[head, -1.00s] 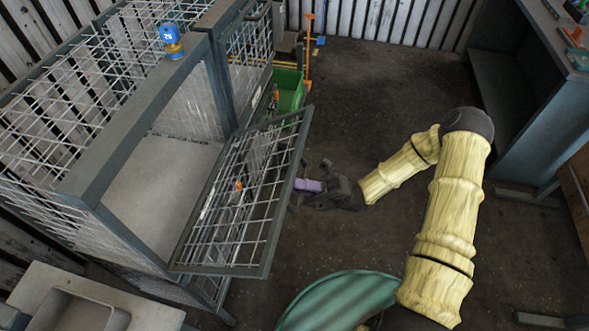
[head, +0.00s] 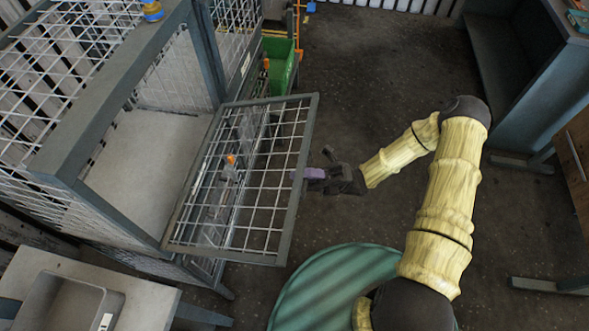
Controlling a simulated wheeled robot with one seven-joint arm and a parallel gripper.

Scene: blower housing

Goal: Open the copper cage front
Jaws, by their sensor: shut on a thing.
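The cage (head: 60,168) is a grey-framed box with wire mesh at the left of the head view. Its mesh front (head: 288,193) is swung out from the frame, so the opening shows the pale, empty-looking floor (head: 150,165) inside. My gripper (head: 312,174) is at the front's outer right edge and is shut on the front there. The exact hold is partly hidden by the fingers and the frame bar. An orange-tipped item shows behind the mesh; I cannot tell what it is.
A green bin (head: 281,62) stands behind the front. A pale sink unit (head: 70,290) is at the lower left. A blue-grey bench (head: 540,95) is at the right. A blue-and-yellow object (head: 152,10) sits on the cage top.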

